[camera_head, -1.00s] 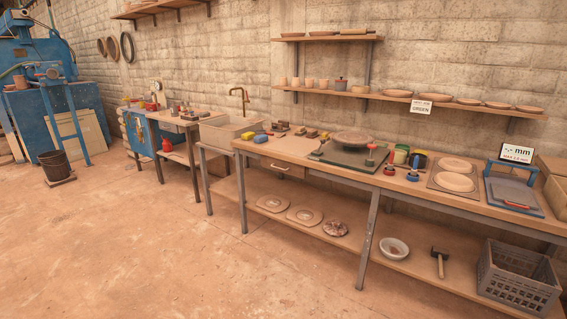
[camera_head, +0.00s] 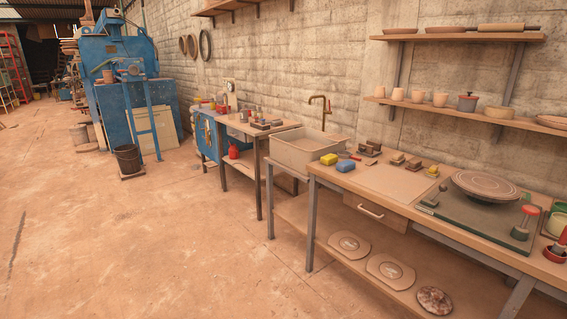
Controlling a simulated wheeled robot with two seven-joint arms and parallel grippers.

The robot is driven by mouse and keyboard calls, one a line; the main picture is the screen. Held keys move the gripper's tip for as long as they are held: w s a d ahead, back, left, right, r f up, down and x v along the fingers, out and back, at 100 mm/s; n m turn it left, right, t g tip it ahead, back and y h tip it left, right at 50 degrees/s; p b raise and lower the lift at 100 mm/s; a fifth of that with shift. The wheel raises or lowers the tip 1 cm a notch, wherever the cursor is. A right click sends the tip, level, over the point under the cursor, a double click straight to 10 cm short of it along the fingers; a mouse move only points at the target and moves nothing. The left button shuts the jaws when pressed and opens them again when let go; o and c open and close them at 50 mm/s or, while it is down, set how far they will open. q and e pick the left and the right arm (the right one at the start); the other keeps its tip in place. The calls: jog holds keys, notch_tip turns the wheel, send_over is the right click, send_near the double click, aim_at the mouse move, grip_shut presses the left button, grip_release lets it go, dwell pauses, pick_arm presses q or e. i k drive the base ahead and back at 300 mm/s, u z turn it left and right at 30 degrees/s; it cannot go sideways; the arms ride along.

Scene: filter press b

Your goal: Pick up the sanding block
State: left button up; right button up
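Several small blocks lie along the back of the wooden workbench (camera_head: 385,186), right of the sink. They include a dark brown stepped block (camera_head: 371,148), a brown-and-tan block (camera_head: 397,159) and another small brown block (camera_head: 413,164). One of these may be the sanding block, but they are too small to tell which. A yellow block (camera_head: 328,159) and a blue block (camera_head: 345,166) lie at the bench's left end. Neither of my grippers shows in the head view.
A sink (camera_head: 305,150) with a brass tap adjoins the bench. A round plate (camera_head: 486,186) sits on a green board to the right. A blue machine (camera_head: 125,85) and a dark bucket (camera_head: 128,159) stand at the back left. The floor (camera_head: 150,240) at left and front is clear.

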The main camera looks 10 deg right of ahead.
aim_at(415, 165)
jog(key=z, duration=0.1)
jog(key=i, duration=1.4)
jog(key=z, duration=1)
jog(key=i, duration=0.9)
jog(key=z, duration=0.85)
